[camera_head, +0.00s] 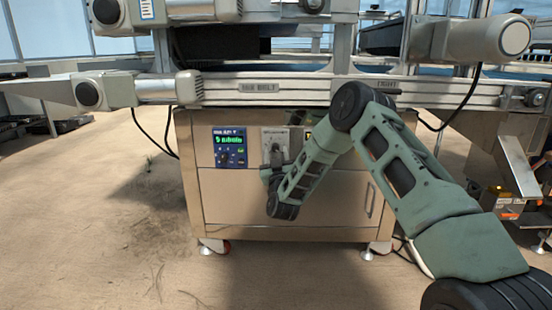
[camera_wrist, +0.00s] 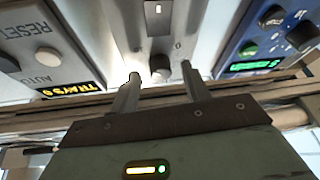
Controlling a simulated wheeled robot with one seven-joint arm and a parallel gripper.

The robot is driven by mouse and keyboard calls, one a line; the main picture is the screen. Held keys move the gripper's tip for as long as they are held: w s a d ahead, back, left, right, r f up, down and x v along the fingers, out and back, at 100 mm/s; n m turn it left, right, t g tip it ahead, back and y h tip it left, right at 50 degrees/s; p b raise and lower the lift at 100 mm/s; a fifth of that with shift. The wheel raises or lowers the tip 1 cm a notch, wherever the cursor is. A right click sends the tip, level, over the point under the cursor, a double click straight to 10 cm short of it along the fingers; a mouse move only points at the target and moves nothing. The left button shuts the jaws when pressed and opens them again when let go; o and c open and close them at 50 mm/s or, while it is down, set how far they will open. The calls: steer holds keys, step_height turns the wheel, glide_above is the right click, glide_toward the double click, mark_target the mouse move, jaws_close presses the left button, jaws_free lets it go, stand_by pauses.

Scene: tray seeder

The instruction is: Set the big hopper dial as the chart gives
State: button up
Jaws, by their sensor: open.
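In the wrist view my gripper (camera_wrist: 160,75) is open, with its two fingers on either side of a dark round knob (camera_wrist: 160,68) on a pale grey plate (camera_wrist: 192,22). I cannot tell whether the fingers touch the knob. In the head view my gripper (camera_head: 274,163) is at the grey switch plate (camera_head: 270,138) on the metal cabinet (camera_head: 300,205), and hides part of it. I cannot identify the big hopper dial or the chart for certain; small labels are unreadable.
A blue panel with a green display (camera_head: 229,147) is left of the plate in the head view, and right in the wrist view (camera_wrist: 255,66). A panel with RESET and AUTO markings (camera_wrist: 45,50) is at the wrist view's left. A machine rail (camera_head: 290,92) runs above the cabinet.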

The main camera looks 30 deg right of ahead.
steer(key=shift+w+d+r, duration=0.1)
steer(key=shift+w+r, duration=0.05)
steer(key=shift+w, duration=0.1)
steer(key=c, duration=1)
steer(key=shift+r+n+y+p, duration=0.1)
steer(key=shift+n+y+p, duration=0.25)
steer(key=shift+n+y, duration=0.05)
